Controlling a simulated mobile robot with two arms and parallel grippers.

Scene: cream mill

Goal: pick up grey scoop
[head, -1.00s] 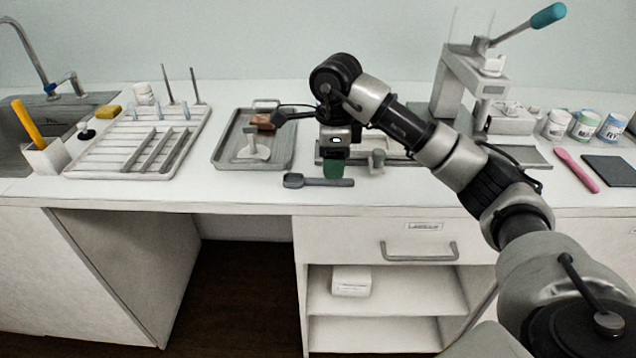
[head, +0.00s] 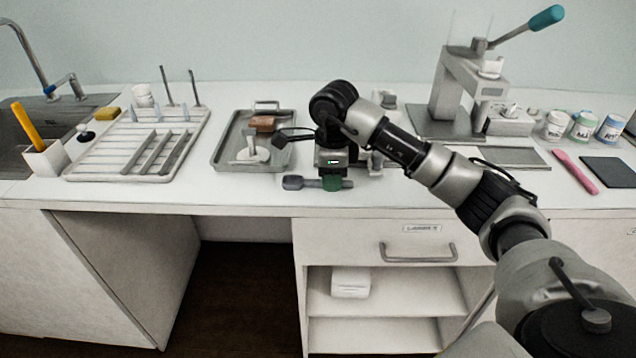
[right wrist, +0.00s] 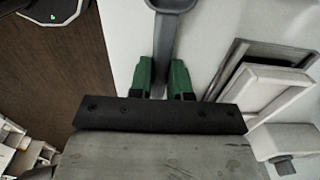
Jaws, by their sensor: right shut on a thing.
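The grey scoop (head: 293,183) lies on the white counter near its front edge, its bowl to the left and its handle to the right. My right gripper (head: 332,184) has come down over the handle and is shut on it. In the right wrist view the green fingertips (right wrist: 167,80) stand on either side of the scoop's handle, and the bowl of the scoop (right wrist: 172,4) shows at the top edge. Part of the handle is hidden by the fingers. The scoop appears to be at counter level. My left gripper is not in view.
A grey tray (head: 222,157) with a brown block (head: 262,124) and a white tool stands left of the arm. A drying rack (head: 75,172) is farther left. A lever press (head: 455,90) stands at the back right. A pink spatula (head: 577,172) lies to the right.

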